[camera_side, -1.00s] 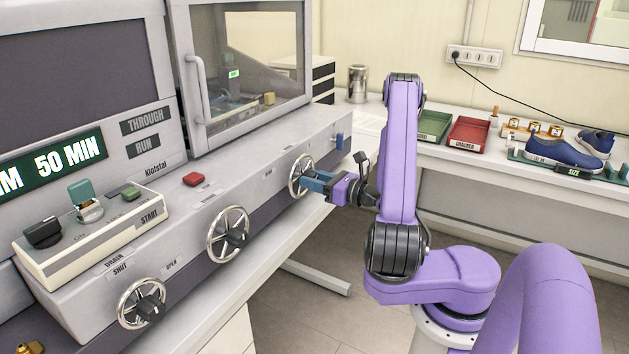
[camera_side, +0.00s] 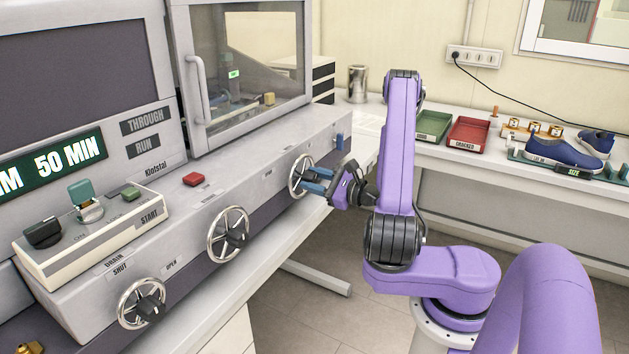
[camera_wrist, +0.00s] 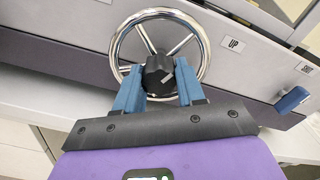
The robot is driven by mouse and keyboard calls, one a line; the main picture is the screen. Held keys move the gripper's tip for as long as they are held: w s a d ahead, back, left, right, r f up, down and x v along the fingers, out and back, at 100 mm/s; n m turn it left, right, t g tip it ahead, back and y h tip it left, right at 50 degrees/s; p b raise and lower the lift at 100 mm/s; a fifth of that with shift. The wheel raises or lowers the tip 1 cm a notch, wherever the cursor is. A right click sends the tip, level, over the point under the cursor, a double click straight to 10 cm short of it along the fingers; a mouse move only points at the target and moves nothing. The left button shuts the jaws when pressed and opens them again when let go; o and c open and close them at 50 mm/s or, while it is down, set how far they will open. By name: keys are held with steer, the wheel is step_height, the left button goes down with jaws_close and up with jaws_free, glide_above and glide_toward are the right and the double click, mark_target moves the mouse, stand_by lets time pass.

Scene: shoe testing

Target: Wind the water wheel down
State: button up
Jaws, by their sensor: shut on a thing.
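Three chrome handwheels are on the sloping front of the grey machine. The far right wheel (camera_side: 298,176) has a shiny rim, spokes and a black hub knob. In the wrist view the wheel (camera_wrist: 198,38) fills the upper middle, with an "UP" label (camera_wrist: 234,45) to its right. My gripper (camera_side: 316,181) is at this wheel. In the wrist view the blue fingers of my gripper (camera_wrist: 160,88) are on both sides of the black hub knob (camera_wrist: 159,75), shut on it. The knob's pale mark tilts to the upper right.
The middle wheel (camera_side: 228,234) and near-left wheel (camera_side: 141,303) are farther along the panel. A blue lever (camera_wrist: 293,99) by a "SHUT" label sits right of the gripped wheel. Trays and shoes stand on the back bench.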

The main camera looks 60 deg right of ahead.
steer(key=shift+n, duration=2.2)
steer(key=o, duration=1)
steer(key=shift+o, duration=0.2)
steer(key=s, duration=1.7)
steer(key=shift+s, duration=0.25)
